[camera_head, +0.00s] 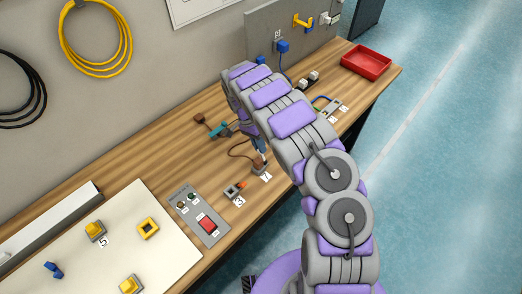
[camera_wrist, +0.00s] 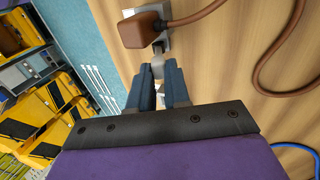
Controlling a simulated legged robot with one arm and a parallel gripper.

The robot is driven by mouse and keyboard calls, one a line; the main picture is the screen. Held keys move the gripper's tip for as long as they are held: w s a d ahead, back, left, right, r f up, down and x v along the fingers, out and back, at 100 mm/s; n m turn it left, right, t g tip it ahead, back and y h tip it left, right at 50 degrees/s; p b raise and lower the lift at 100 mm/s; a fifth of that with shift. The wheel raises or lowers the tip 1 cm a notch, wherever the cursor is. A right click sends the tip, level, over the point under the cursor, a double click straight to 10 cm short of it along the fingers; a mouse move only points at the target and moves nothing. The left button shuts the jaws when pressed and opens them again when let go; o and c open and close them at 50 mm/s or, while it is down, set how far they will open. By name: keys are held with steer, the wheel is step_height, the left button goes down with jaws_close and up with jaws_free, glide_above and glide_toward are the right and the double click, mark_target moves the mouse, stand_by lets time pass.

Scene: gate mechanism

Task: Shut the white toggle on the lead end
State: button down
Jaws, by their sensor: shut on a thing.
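The lead end is a brown plug (camera_wrist: 143,29) with a brown cable, seated at a grey socket block (camera_wrist: 166,42) in the wrist view. A small pale grey-white piece, which looks like the toggle (camera_wrist: 158,67), stands at the block's near side. My gripper (camera_wrist: 160,72) has its two dark blue fingers closed around this piece at their tips. The fingers hide most of it, so its angle cannot be told. In the head view the brown plug (camera_head: 258,166) is by the label 1, just below my gripper (camera_head: 261,151).
A teal clamp (camera_head: 219,130) and a brown block (camera_head: 199,117) lie behind. A red tray (camera_head: 366,62) stands at the far right end.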

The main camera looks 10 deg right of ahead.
steer(key=shift+w+a+f+g+h+b, duration=0.35)
steer(key=shift+w+g+b, duration=0.15)
steer(key=shift+b, duration=0.35)
steer(key=c, duration=1.1)
jaws_free()
